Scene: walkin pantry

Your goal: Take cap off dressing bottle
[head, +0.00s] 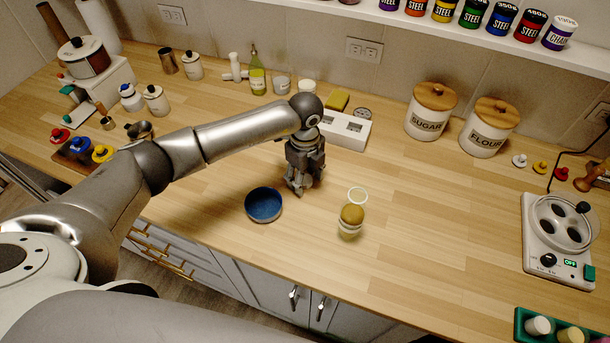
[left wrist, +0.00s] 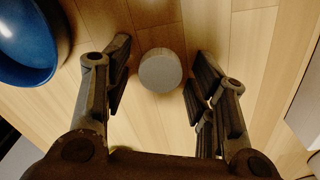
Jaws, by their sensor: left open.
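A small jar-like bottle (head: 350,222) with a rounded tan top and a pale label band stands near the counter's front edge; I cannot tell for sure that it is the dressing bottle. My left gripper (head: 298,186) points down, left of this bottle and just right of the blue bowl. In the left wrist view my left gripper (left wrist: 158,88) is open, with a round grey cap-like disc (left wrist: 161,71) showing between its fingers, apart from both. My right gripper is out of view.
A blue bowl (head: 263,205) sits close to the gripper and also shows in the left wrist view (left wrist: 25,40). A white ring (head: 358,196) lies behind the bottle. A white holder (head: 344,131) stands behind. The counter right of the bottle is clear up to the white appliance (head: 545,262).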

